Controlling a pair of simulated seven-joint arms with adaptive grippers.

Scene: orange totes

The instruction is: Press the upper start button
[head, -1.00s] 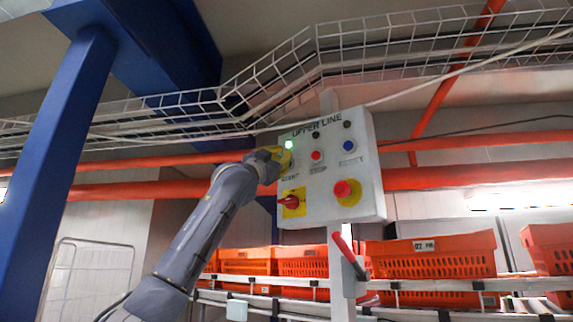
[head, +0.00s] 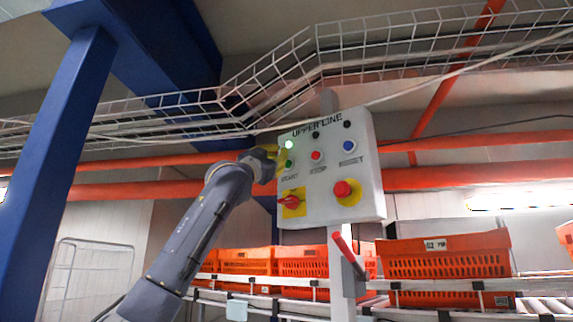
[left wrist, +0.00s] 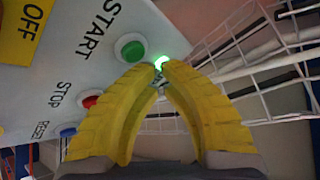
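The white control panel (head: 325,185) marked UPPER LINE hangs at the centre of the head view. Its green START button (head: 290,163) is at the upper left under a lit green lamp (head: 289,145). My left gripper (head: 283,157) is just left of the START button, its yellow fingers partly in front of the panel's edge. In the left wrist view its fingertips (left wrist: 161,66) meet, with nothing seen between them. There the START button (left wrist: 130,47) shows beside the fingertips, apparently apart from them, and the lit lamp shows just behind the tips. My right gripper is not in view.
The panel also holds a red STOP button (head: 316,155), a blue RESET button (head: 348,146), a red mushroom button (head: 343,188) and a red rotary switch (head: 291,202). Orange totes (head: 445,265) stand on a conveyor below. A wire cable tray (head: 400,35) runs above.

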